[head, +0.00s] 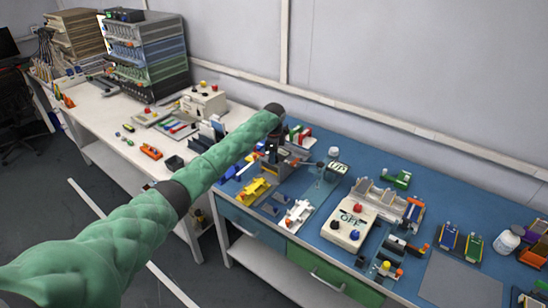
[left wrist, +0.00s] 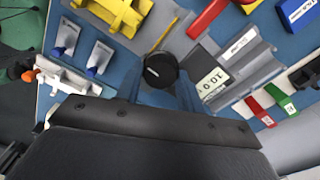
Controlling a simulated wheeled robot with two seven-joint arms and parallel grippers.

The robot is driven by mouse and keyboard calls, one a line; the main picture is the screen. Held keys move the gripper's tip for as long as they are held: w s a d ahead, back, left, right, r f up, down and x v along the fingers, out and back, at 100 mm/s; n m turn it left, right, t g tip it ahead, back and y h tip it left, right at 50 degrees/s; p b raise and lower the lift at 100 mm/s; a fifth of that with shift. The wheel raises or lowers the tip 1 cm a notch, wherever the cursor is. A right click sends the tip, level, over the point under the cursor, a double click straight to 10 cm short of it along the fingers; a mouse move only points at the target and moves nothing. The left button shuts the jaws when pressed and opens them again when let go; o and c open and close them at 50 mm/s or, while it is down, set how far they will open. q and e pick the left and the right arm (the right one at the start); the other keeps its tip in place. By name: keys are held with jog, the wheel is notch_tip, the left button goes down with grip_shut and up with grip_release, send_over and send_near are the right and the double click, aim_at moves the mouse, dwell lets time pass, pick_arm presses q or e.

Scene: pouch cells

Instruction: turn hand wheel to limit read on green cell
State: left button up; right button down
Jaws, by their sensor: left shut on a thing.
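My left gripper (head: 282,158) is low over the blue bench top, its fingertips mostly hidden behind my arm in the head view. In the left wrist view, a round black hand wheel (left wrist: 160,70) with a white mark lies between the fingers of my left gripper (left wrist: 160,88), which is shut on it. Beside the wheel is a white readout (left wrist: 212,90), which appears to say 10.0. A flat green cell (head: 474,246) lies at the right of the bench beside a blue one (head: 448,238). Its label is too small to read. My right gripper is not in view.
Yellow (head: 254,190) and white (head: 298,214) fixtures lie near the front edge. Red (left wrist: 262,113) and green (left wrist: 280,98) tags are beside the grey fixture. A grey mat (head: 460,282) is bare.

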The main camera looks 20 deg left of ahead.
pick_arm(q)
jog(key=m+b, duration=0.1)
jog(key=m, duration=0.2)
jog(key=shift+m, duration=0.4)
jog(key=shift+a+m, duration=0.1)
jog(key=shift+m, duration=0.3)
jog(key=m+b, duration=0.1)
jog(key=m, duration=0.1)
jog(key=shift+m, duration=0.4)
jog(key=m+b, duration=0.1)
jog(key=m, duration=0.2)
jog(key=shift+r, duration=0.15)
jog(key=shift+m+b, duration=0.3)
jog(key=shift+m, duration=0.3)
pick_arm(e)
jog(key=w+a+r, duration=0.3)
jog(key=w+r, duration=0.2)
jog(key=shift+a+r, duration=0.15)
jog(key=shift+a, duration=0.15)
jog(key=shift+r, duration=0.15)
